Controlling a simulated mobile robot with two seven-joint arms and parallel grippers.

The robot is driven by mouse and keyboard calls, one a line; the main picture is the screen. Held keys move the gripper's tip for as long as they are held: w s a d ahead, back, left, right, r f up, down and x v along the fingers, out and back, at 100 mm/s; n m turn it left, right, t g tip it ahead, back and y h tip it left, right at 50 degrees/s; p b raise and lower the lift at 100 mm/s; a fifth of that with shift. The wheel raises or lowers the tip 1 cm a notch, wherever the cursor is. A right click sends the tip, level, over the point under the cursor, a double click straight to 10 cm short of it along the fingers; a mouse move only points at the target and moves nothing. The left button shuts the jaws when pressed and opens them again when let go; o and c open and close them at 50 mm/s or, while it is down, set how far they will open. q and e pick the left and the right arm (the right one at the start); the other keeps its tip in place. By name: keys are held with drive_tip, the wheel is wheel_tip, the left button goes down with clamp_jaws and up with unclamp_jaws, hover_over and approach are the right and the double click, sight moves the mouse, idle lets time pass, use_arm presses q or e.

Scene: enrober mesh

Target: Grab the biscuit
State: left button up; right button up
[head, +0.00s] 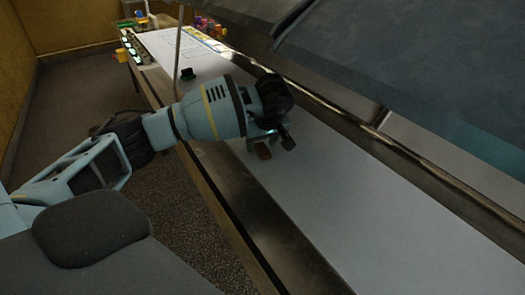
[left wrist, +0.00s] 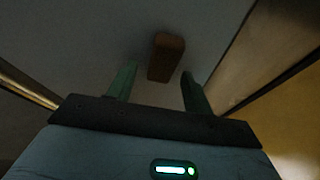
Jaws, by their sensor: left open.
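The biscuit (head: 263,152) is a small brown block lying on the pale flat surface, just below my left gripper in the head view. My left gripper (head: 268,143) reaches in from the left, pointing down over the surface. In the left wrist view the biscuit (left wrist: 166,57) is a brown bar just beyond the gap between the two green fingers of the left gripper (left wrist: 156,75). The fingers are apart with nothing between them. The right gripper is in neither view.
The pale surface (head: 370,215) runs from back left to front right, mostly clear. A metal rail (head: 340,115) and a dark hood (head: 420,70) border its far side. A metal edge (head: 225,190) is on the near side. A paper sheet (head: 185,50) and coloured items (head: 207,25) are at the back.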

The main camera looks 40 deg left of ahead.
sight(257, 144)
use_arm(q)
drive_tip(key=shift+f, duration=0.15)
drive_tip(key=shift+c, duration=0.3)
drive_tip(key=c, duration=0.8)
drive_tip(key=shift+r, duration=0.45)
drive_tip(key=r, duration=0.3)
drive_tip(key=shift+s, duration=0.4)
drive_tip(key=s, duration=0.5)
drive_tip(key=s+d+r, duration=0.1)
drive_tip(key=s, duration=0.4)
drive_tip(key=s+d, duration=0.1)
drive_tip(key=s, duration=0.4)
drive_tip(key=shift+d+r+b, duration=0.1)
drive_tip(key=shift+r+b, duration=0.1)
drive_tip(key=shift+b, duration=0.1)
